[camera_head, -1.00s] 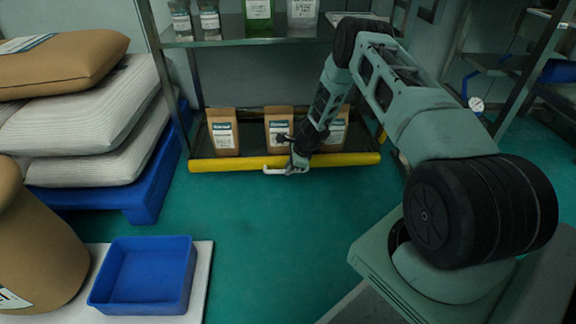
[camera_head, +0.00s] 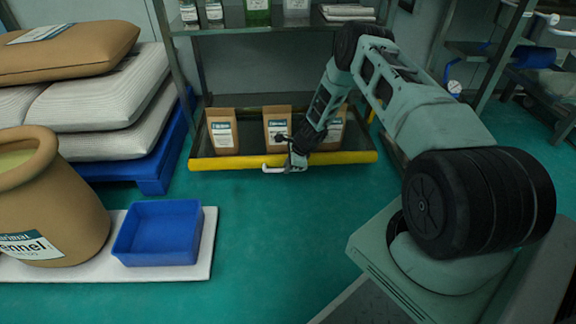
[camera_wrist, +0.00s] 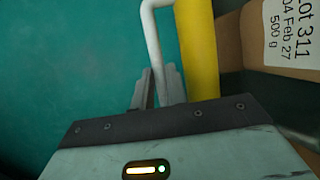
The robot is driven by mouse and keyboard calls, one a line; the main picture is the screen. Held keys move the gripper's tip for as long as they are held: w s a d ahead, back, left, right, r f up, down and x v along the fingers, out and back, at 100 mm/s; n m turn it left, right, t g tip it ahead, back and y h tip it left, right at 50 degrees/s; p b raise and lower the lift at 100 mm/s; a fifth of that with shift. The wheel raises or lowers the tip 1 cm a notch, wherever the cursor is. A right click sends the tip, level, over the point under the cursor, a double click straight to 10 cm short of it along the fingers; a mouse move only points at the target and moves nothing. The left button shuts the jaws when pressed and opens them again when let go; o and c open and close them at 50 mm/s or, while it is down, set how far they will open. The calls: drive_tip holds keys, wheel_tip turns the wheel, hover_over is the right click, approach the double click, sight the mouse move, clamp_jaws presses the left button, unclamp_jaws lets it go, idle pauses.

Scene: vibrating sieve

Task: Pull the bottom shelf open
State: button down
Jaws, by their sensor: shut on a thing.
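The bottom shelf (camera_head: 225,163) is a dark tray with a yellow front bar, pulled some way forward from the rack. Its white handle (camera_head: 272,169) sticks out from the front of the bar. My gripper (camera_head: 295,163) is at the right part of the handle, close in front of the bar. In the wrist view, my gripper (camera_wrist: 157,90) is shut on the white handle (camera_wrist: 152,40), beside the yellow bar (camera_wrist: 198,50). The fingers hide the gripped part of the handle. Paper bags (camera_head: 222,131) stand upright on the shelf.
A blue pallet (camera_head: 150,172) with stacked sacks (camera_head: 105,110) stands left of the rack. A brown open sack (camera_head: 50,205) and a blue bin (camera_head: 158,233) sit on a white platform at lower left. The green floor (camera_head: 265,235) before the shelf is clear.

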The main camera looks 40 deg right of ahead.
drive_tip(key=shift+s, duration=0.1)
idle(0.3)
drive_tip(key=c, duration=1.4)
unclamp_jaws()
drive_tip(key=p+v, duration=0.7)
drive_tip(key=v, duration=1)
drive_tip(key=shift+r+p, duration=0.2)
drive_tip(key=shift+p, duration=0.15)
drive_tip(key=shift+s, duration=0.1)
